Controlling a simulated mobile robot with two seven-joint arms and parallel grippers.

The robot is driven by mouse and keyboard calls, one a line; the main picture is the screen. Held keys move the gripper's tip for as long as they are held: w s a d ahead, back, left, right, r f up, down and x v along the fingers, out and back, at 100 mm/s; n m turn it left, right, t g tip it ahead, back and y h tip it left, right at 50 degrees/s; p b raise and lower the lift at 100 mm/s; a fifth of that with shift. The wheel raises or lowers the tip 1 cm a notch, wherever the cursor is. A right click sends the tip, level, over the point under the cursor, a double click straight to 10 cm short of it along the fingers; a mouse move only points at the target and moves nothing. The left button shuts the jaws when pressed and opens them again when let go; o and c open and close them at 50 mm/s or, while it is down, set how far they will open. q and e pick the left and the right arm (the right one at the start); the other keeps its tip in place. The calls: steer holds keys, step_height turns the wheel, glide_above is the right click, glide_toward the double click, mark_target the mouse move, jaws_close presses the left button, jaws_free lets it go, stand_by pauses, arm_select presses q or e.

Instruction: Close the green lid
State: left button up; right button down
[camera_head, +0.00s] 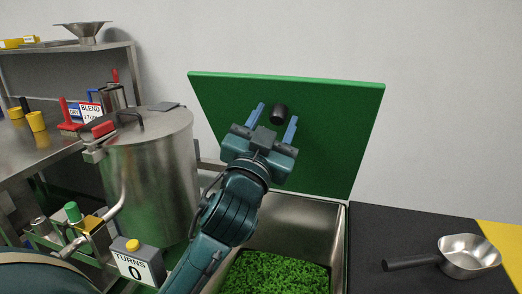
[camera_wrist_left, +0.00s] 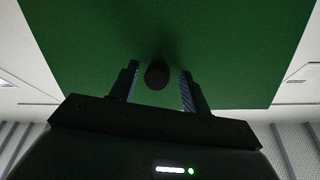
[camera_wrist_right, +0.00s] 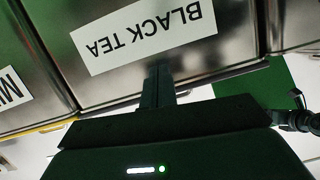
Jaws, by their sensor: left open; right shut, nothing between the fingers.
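The green lid (camera_head: 330,120) stands raised at the back of a metal bin (camera_head: 300,215) that holds green leaves (camera_head: 272,275). A dark round knob (camera_head: 279,114) sticks out of the lid's face. My left gripper (camera_head: 276,122) is open in front of the lid, its fingers to either side of the knob. In the left wrist view the knob (camera_wrist_left: 157,75) lies between the two fingers, with a gap on each side. My right gripper (camera_wrist_right: 158,75) is shut and empty, in front of a metal container labelled BLACK TEA (camera_wrist_right: 140,35); it is not in the head view.
A large steel drum (camera_head: 150,170) stands left of the bin, with a TURNS counter box (camera_head: 138,262) in front. A metal scoop (camera_head: 465,257) lies on the dark counter (camera_head: 385,225) at right. A shelf (camera_head: 70,50) is at the back left.

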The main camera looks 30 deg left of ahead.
arm_select(q)
steer(key=v, duration=0.2)
steer(key=shift+s+f, duration=0.3)
steer(key=shift+s, duration=0.05)
steer(key=shift+s+d+r+p, duration=0.1)
steer(key=shift+s+r+p, duration=0.05)
steer(key=shift+s+p, duration=0.6)
steer(key=shift+p, duration=0.5)
steer(key=shift+f+p+v, duration=0.25)
steer(key=shift+p+v, duration=1.65)
steer(key=shift+v, duration=0.35)
arm_select(e)
steer(key=shift+w+a+f+g+y, duration=0.15)
steer(key=shift+w+a+f+g, duration=0.15)
steer(key=shift+a+g, duration=0.25)
steer(key=shift+w+a+f+g+y, duration=0.15)
steer(key=shift+w+a+g, duration=0.15)
steer(key=shift+a+g, duration=0.25)
